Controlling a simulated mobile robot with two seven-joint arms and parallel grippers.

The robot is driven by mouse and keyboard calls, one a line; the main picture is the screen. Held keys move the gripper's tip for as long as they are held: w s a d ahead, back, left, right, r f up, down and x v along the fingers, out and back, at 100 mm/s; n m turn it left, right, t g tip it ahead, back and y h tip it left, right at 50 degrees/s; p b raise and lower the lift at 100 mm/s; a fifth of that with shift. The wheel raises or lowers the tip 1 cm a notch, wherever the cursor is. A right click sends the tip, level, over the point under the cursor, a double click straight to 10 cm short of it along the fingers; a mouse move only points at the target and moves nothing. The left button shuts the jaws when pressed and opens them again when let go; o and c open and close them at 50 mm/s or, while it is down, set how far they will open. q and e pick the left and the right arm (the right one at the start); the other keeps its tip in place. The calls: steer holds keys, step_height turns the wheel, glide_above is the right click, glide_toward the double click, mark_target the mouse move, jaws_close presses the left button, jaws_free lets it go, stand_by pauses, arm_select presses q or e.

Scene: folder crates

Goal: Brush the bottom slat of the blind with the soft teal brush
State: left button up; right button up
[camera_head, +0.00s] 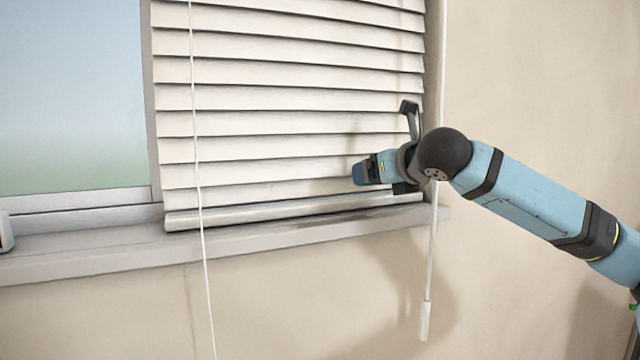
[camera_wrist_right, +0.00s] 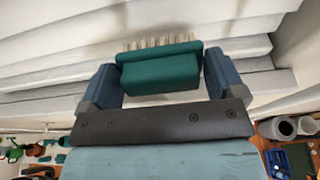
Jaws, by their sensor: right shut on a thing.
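The white blind (camera_head: 290,110) hangs in the window, and its bottom slat (camera_head: 290,207) is a thicker rail just above the sill. My right gripper (camera_head: 362,172) is in front of the lower slats, near the right part of the bottom slat. In the right wrist view, the gripper (camera_wrist_right: 160,80) is shut on the teal brush (camera_wrist_right: 160,72), with a blue finger at each side. The brush's pale bristles point toward the slats. I cannot tell whether they touch. The brush is hidden in the head view. My left gripper is not in view.
The sill (camera_head: 110,250) runs below the blind. A thin cord (camera_head: 204,240) hangs in front of the blind at the left, and a wand (camera_head: 425,318) hangs near my right arm. A white object (camera_head: 5,232) stands at the sill's left end.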

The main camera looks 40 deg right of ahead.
steer(key=shift+s+a+r, duration=0.2)
steer(key=shift+s, duration=0.35)
steer(key=v, duration=0.6)
stand_by(0.5)
